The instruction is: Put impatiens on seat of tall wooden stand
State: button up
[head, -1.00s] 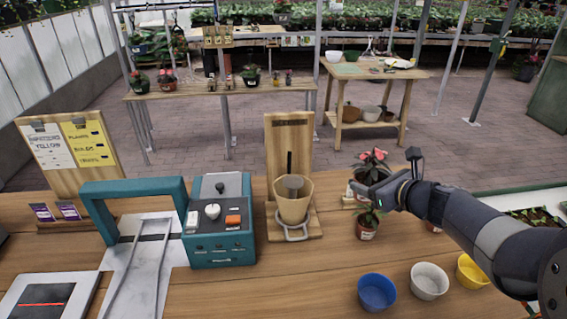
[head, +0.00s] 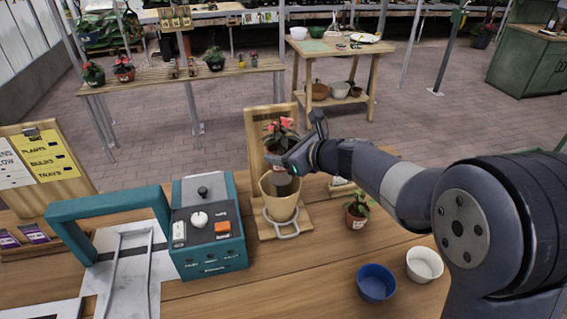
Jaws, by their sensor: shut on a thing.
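The impatiens (head: 281,126), with pink-red flowers and dark leaves, is held up in my gripper (head: 284,160). My gripper is shut on it, and its pot is mostly hidden by the fingers. The tall wooden stand (head: 256,150) has an upright back board and a base with a metal ring (head: 283,229). A tan tapered cup (head: 279,203) sits in the stand with a dark thing inside it. In the picture, the impatiens is in front of the back board and just above the cup. I cannot tell the exact gap.
A teal machine (head: 211,255) with a teal frame stands left of the stand. A small potted plant (head: 357,212) is to the right, with blue (head: 376,284) and white (head: 424,264) bowls in front. Bare tabletop (head: 310,268) lies between the machine and the bowls.

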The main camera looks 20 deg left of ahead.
jog(key=shift+f, duration=1.75)
jog(key=shift+f+b, duration=0.15)
jog(key=shift+b, duration=0.15)
jog(key=o, duration=1.1)
jog(key=shift+c, duration=0.2)
jog(key=shift+r, duration=0.2)
jog(key=b+v, duration=0.1)
jog(key=v, duration=1.1)
jog(key=shift+b, duration=0.4)
jog(key=shift+f, duration=0.1)
